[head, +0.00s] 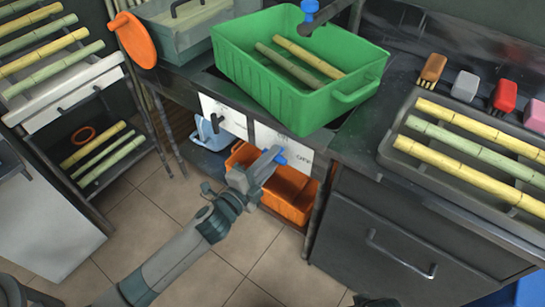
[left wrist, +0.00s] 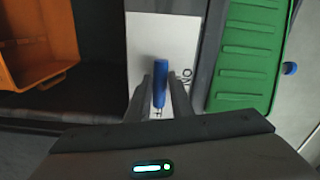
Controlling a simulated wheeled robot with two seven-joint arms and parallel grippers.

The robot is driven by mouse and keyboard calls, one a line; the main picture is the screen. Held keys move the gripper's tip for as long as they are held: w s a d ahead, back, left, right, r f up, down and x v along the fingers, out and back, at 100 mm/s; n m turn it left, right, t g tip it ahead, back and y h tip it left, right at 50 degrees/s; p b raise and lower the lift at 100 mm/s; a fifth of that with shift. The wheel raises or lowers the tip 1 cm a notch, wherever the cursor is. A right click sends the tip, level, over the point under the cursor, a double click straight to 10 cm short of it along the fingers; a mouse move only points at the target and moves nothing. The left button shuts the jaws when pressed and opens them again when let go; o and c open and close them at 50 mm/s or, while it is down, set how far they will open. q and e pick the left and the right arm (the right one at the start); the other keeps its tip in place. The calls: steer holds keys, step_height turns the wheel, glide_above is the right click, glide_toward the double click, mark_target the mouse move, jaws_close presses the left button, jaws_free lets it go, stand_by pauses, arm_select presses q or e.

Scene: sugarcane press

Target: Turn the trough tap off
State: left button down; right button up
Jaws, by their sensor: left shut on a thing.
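A blue tap handle (head: 281,158) sits in front of a white labelled plate (head: 296,149) below the counter edge. My left gripper (head: 269,160) reaches up to it from the lower left. In the left wrist view the blue handle (left wrist: 160,84) stands between the two fingers of my left gripper (left wrist: 161,95), which are shut on it. The handle points along the plate, with lettering partly hidden by a finger. A second blue-topped tap (head: 310,8) is above the green trough (head: 290,105).
Orange crates (head: 290,190) stand on the low shelf beneath the plates. Two cane pieces lie in the trough. A tray (head: 388,150) of cane sits on the right counter above a drawer (head: 385,235). Tiled floor (head: 150,215) is open at lower left.

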arm_select(q)
steer(key=c, duration=1.7)
jaws_free()
steer(key=shift+s, duration=0.1)
steer(key=b+v, duration=0.1)
steer(key=v, duration=1.6)
steer(key=shift+a, duration=0.1)
arm_select(e)
steer(key=v, duration=0.3)
steer(key=shift+s, duration=0.2)
steer(key=shift+w, duration=0.25)
